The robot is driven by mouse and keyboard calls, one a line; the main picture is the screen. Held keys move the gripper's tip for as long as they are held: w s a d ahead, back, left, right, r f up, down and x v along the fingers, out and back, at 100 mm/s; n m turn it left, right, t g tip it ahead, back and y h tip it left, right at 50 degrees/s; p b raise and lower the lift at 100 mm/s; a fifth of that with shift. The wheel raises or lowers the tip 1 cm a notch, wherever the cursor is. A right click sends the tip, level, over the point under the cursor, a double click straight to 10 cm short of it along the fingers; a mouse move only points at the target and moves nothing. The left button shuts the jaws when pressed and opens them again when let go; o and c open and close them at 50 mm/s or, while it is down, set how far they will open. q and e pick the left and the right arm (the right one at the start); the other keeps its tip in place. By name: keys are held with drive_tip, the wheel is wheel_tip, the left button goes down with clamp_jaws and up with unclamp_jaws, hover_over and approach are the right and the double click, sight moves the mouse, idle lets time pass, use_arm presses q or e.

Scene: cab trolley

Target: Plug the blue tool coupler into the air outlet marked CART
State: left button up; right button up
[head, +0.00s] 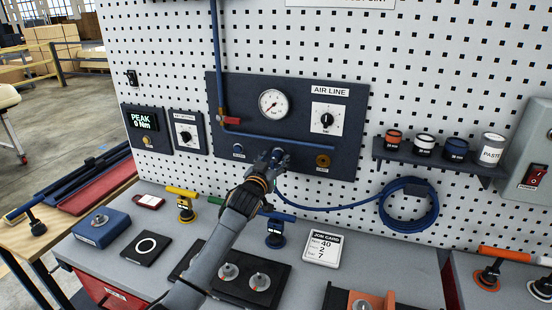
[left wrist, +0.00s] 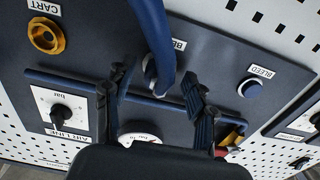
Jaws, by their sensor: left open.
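The blue tool coupler (left wrist: 158,42) sits at the outlet whose label is partly covered and starts with "BE". Its blue hose (head: 330,208) runs right to a coil. My left gripper (head: 277,155) is at the coupler and mostly hides it in the head view. In the left wrist view its fingers (left wrist: 155,80) are open, one on each side of the coupler; I cannot tell whether they touch it. The brass outlet marked CART (left wrist: 46,36) is empty; it also shows right of my gripper in the head view (head: 322,160). My right gripper is not in view.
The dark AIR LINE panel (head: 350,120) carries a gauge (head: 272,103), a knob (head: 327,119), a red valve (head: 230,120) and a BLEED button (left wrist: 252,88). The hose coil (head: 409,205) hangs at right. Tools and a job card (head: 322,248) lie on the grey bench below.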

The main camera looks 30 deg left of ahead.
sight(273, 162)
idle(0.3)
use_arm(q)
drive_tip(key=shift+c, duration=0.4)
clamp_jaws()
drive_tip(key=shift+s+p, duration=0.1)
drive_tip(key=shift+p, duration=0.25)
drive_tip(key=shift+s+d, duration=0.1)
drive_tip(key=shift+s, duration=0.05)
drive_tip(key=shift+s+d+r+p, duration=0.15)
drive_tip(key=shift+s+p, duration=0.3)
drive_tip(key=shift+s, duration=0.25)
drive_tip(key=shift+s+d+p, duration=0.1)
drive_tip(key=shift+s+p, duration=0.2)
drive_tip(key=shift+s, duration=0.1)
drive_tip(key=shift+p+v, duration=0.9)
drive_tip(key=shift+v, duration=0.7)
